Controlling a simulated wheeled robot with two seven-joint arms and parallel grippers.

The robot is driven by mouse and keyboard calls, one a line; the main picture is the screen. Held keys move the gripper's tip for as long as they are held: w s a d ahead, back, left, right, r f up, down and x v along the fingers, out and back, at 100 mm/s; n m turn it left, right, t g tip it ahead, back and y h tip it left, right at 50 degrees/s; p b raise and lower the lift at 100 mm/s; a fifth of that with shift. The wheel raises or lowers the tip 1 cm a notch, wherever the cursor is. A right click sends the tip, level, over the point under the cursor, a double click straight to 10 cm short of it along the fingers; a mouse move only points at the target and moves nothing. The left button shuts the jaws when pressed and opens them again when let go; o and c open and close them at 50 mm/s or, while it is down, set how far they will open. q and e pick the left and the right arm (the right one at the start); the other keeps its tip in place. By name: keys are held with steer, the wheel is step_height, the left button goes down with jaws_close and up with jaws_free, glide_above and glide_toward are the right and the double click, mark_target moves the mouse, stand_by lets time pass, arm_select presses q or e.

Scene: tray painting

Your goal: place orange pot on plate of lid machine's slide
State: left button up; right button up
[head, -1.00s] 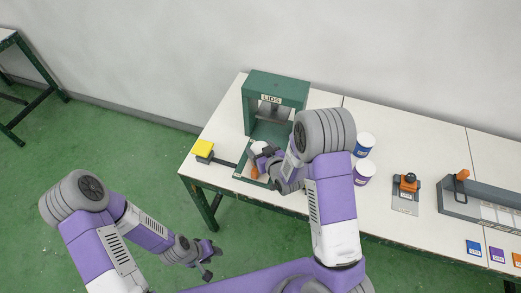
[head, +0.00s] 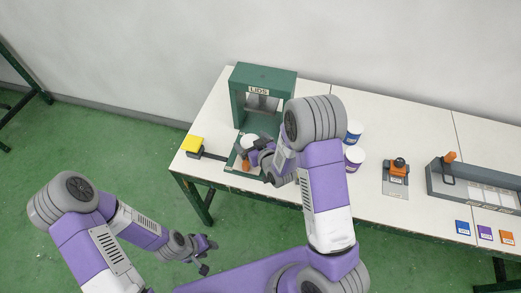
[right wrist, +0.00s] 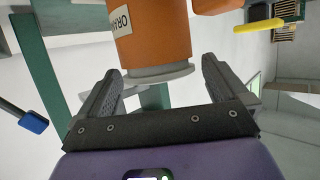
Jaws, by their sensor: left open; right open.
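The orange pot (head: 246,164), with a pale top, stands at the front of the green lid machine (head: 264,78), over its slide (head: 232,161). My right gripper (head: 257,156) is beside the pot and partly hidden by my own arm. In the right wrist view the pot (right wrist: 158,40) appears with its label and grey rim, just ahead of the two spread fingers (right wrist: 162,85). The fingers look apart from it. The pot's contact with the slide's plate is hard to see. My left gripper (head: 208,256) is open and empty, low over the floor in front of the table.
A yellow button (head: 192,143) sits left of the slide. A blue-labelled pot (head: 353,134) and a purple-labelled pot (head: 354,160) stand right of my right arm. Farther right are an orange-and-black tool (head: 397,170), a grey tray (head: 436,181) and coloured cards (head: 485,233).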

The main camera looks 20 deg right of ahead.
steer(key=p+v, duration=1)
steer(key=v, duration=0.1)
steer(key=s+f+m+g, duration=0.1)
steer(key=s+f+g, duration=0.1)
steer(key=s+a+f+g, duration=0.1)
steer(key=s+f+g, duration=0.1)
steer(key=f, duration=0.1)
steer(key=s+a+f+m+g, duration=0.1)
steer(key=s+f+g, duration=0.1)
steer(key=f, duration=0.1)
steer(key=shift+f+m, duration=0.25)
steer(key=shift+m, duration=0.05)
steer(key=s+a+f+m+g+y, duration=0.1)
steer(key=s+a+g, duration=0.4)
steer(key=s, duration=0.5)
steer(key=shift+s+a+f+m+g+y, duration=0.2)
steer(key=shift+s+f+m+g+y, duration=0.1)
steer(key=shift+f+m+g, duration=0.6)
steer(key=shift+r, duration=0.1)
steer(key=shift+n, duration=0.3)
step_height(320, 180, down, 5)
steer(key=b, duration=0.4)
steer(key=shift+r+b, duration=0.15)
steer(key=shift+b, duration=0.15)
